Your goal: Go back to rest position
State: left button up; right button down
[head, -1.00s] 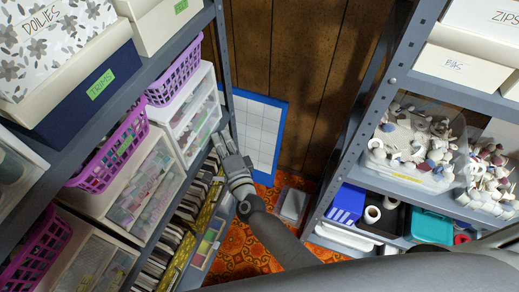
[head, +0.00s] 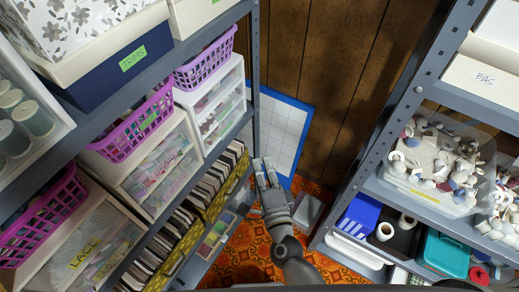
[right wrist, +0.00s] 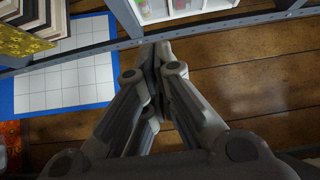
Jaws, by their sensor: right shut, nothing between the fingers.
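My right gripper (head: 266,172) is in the middle of the head view, between the left and right shelf units. Its fingers point up and away from me and hold nothing. In the right wrist view its fingertips (right wrist: 153,52) meet, shut and empty, close to a grey shelf edge (right wrist: 100,50). My left gripper is not in view.
The left shelf (head: 170,78) holds purple baskets (head: 133,127), drawer units and boxes. The right shelf (head: 397,110) holds a clear bin of spools (head: 434,197) and a blue container (head: 362,215). A blue-edged grid board (head: 283,125) leans against the wood wall (head: 325,60).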

jog(key=s+d+f+n+g, duration=0.2)
jog(key=s+f+n+g, duration=0.15)
jog(key=f, duration=0.75)
jog(key=s+d+f+n+g, duration=0.2)
jog(key=s+f+n, duration=0.25)
jog(key=f, duration=0.55)
jog(key=s+d+f+n+g, duration=0.25)
jog(key=s+f+n, duration=0.2)
jog(key=f, duration=0.65)
jog(key=s+d+f+n+g+h, duration=0.1)
jog(key=s+d+f+n+g, duration=0.1)
jog(key=s, duration=0.6)
jog(key=s+d+f+n+g+h, duration=0.1)
jog(key=s+d+f+n+g, duration=0.1)
jog(key=s+d+f+g, duration=0.2)
jog(key=s+d+f+n+g+h, duration=0.1)
jog(key=s+d+f+n+g, duration=0.1)
jog(key=s+d+f, duration=0.6)
jog(key=s, duration=0.4)
jog(key=shift+s+g, duration=0.4)
jog(key=shift+d+f, duration=0.1)
